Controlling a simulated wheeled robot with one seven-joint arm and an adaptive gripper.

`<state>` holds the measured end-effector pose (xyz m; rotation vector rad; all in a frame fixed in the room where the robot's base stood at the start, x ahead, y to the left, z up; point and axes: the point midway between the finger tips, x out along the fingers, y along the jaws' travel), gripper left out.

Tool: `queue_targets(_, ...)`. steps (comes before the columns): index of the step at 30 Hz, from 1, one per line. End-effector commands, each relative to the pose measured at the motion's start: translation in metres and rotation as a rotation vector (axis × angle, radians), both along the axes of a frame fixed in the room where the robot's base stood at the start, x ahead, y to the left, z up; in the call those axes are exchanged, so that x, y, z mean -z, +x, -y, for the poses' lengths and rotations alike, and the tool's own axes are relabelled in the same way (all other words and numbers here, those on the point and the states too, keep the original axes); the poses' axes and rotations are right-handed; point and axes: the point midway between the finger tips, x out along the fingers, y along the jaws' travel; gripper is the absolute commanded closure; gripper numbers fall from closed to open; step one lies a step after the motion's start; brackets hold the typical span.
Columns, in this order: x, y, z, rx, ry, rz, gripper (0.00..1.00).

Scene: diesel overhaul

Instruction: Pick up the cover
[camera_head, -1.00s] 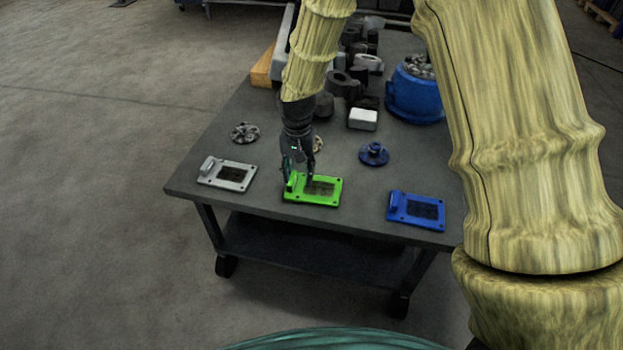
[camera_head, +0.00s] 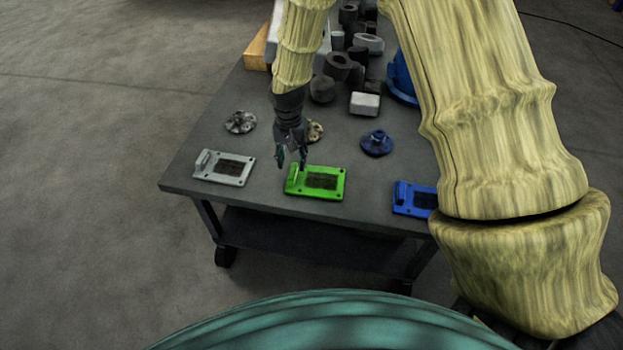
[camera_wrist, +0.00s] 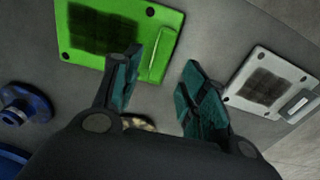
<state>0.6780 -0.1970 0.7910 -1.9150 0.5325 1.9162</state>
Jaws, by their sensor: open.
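Three rectangular covers lie flat near the table's front edge, each with a dark mesh-like window and a raised block at one end. The green cover (camera_head: 333,195) is in the middle, the grey cover (camera_head: 206,178) at the left and the blue cover (camera_head: 401,208) at the right, partly behind my arm. My gripper (camera_head: 291,162) is open and empty above the table, just behind the green cover's left end. In the wrist view my gripper (camera_wrist: 158,80) shows spread fingers between the green cover (camera_wrist: 152,28) and the grey cover (camera_wrist: 284,59). Which cover is meant, I cannot tell.
Behind the covers lie a grey flanged part (camera_head: 240,122), a tan one (camera_head: 316,131) and a blue one (camera_head: 377,143). Dark cylinders, a white block (camera_head: 365,104) and a blue pot (camera_head: 401,82) crowd the back of the table (camera_head: 270,190). The front strip between covers is clear.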

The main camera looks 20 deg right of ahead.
Motion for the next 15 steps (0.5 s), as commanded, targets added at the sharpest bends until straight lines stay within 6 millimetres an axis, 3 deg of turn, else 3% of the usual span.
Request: queue_targets(15,0.045,0.002,0.001,-0.003,0.000,-0.001,0.57)
